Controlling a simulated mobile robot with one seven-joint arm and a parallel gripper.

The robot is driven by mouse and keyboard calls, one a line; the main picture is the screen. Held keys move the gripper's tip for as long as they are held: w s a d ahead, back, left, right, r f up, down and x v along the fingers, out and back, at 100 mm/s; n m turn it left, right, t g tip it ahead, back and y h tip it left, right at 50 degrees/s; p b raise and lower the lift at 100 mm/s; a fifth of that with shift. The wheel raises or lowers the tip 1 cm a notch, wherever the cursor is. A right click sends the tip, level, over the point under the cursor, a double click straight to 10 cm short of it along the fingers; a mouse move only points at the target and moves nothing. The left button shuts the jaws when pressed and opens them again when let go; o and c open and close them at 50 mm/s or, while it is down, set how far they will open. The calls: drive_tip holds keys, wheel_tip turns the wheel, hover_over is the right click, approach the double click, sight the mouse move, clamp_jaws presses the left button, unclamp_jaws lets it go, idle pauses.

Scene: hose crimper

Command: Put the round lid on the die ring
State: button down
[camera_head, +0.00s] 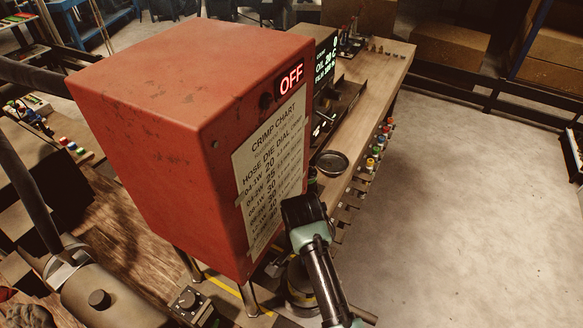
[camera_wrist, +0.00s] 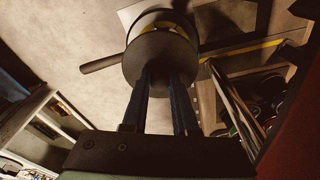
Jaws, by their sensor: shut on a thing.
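The round lid (camera_wrist: 158,58), a dark flat disc, is at my fingertips in the wrist view. My gripper (camera_wrist: 163,72) is shut on it near the disc's near side; the grasped part itself is hard to make out. The die ring (camera_wrist: 168,18), a round body with a yellow band, lies beyond the lid, which covers much of it. I cannot tell whether lid and ring touch. In the head view my gripper (camera_head: 303,210) is beside the red machine, above the yellow-banded ring (camera_head: 300,284); its fingers and the lid are hidden there.
The red box with the crimp chart (camera_head: 185,120) stands close left of my gripper. A dark round dish (camera_head: 332,163) sits on the wooden bench (camera_head: 375,75). A bar (camera_wrist: 102,63) sticks out left of the ring in the wrist view. Open floor (camera_head: 480,200) lies to the right.

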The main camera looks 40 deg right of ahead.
drive_tip(key=shift+w, duration=0.5)
drive_tip(key=shift+s+r, duration=0.15)
drive_tip(key=shift+s, duration=0.25)
drive_tip(key=shift+a+r, duration=0.1)
wheel_tip(320, 180, down, 6)
drive_tip(key=b, duration=0.3)
drive_tip(key=shift+w+f, duration=0.15)
drive_tip(key=shift+f, duration=0.1)
drive_tip(key=shift+f+b, duration=0.35)
drive_tip(key=shift+b, duration=0.15)
drive_tip(key=c, duration=0.6)
unclamp_jaws()
